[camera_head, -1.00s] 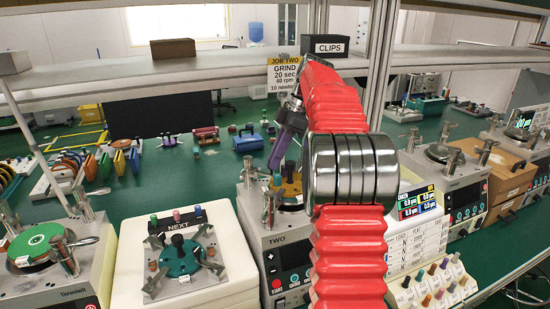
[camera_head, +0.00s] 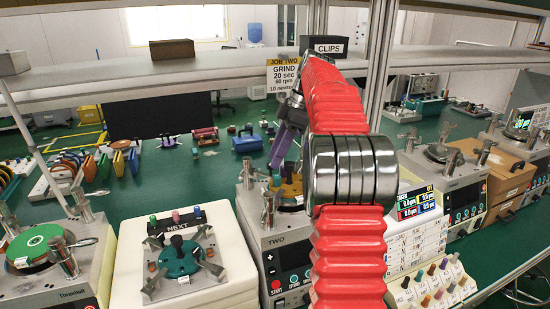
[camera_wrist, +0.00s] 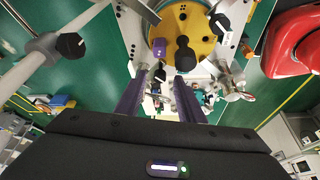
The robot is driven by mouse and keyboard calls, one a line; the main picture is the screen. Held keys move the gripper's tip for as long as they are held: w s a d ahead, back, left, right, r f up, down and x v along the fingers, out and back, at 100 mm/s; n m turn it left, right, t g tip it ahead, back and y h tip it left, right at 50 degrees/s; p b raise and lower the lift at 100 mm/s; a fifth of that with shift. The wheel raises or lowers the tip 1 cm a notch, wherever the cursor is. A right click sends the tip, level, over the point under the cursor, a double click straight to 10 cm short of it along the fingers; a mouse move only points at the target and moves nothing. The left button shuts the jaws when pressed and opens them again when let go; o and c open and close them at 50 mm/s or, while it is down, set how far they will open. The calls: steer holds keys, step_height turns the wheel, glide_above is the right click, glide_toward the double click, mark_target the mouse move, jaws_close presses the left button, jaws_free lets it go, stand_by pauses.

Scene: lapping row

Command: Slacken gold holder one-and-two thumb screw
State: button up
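The gold holder (camera_wrist: 193,18) is a round gold plate at the top of the wrist view, with a black knob (camera_wrist: 185,56) at its middle and a purple piece (camera_wrist: 159,46) at its edge. In the head view the gold holder (camera_head: 291,188) sits on the machine marked TWO (camera_head: 277,242), partly hidden by my arm. A black-ended fitting (camera_wrist: 221,23) lies at the holder's right edge; I cannot tell which thumb screw is one-and-two. My gripper (camera_wrist: 160,85) has two purple fingers, apart with nothing between them, below the holder in the wrist view. It also shows in the head view (camera_head: 281,160).
A silver arm with a black knob (camera_wrist: 70,46) stands left in the wrist view; a silver lever fitting (camera_wrist: 234,91) stands right. In the head view, a white block with a teal holder (camera_head: 180,263) stands left of the machine and a card rack (camera_head: 418,240) right.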

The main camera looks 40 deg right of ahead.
mark_target(282, 169)
steer(key=v, duration=0.6)
stand_by(0.7)
steer(key=s+a+m+t+h, duration=0.1)
steer(key=s+a+m, duration=0.25)
steer(key=a, duration=0.65)
steer(key=s+a+m+h, duration=0.1)
steer(key=s+a+m, duration=0.25)
steer(key=a, duration=0.65)
steer(key=s+a+f+m+t+h, duration=0.1)
steer(key=s+a+f+m, duration=0.1)
steer(key=s+a+f, duration=0.3)
steer(key=s+a+f+m+t, duration=0.1)
steer(key=s+a+f+m, duration=0.2)
steer(key=s+a+f, duration=0.3)
steer(key=s+f, duration=0.4)
steer(key=s, duration=0.3)
steer(key=shift+a+h, duration=0.15)
steer(key=shift+h, duration=0.25)
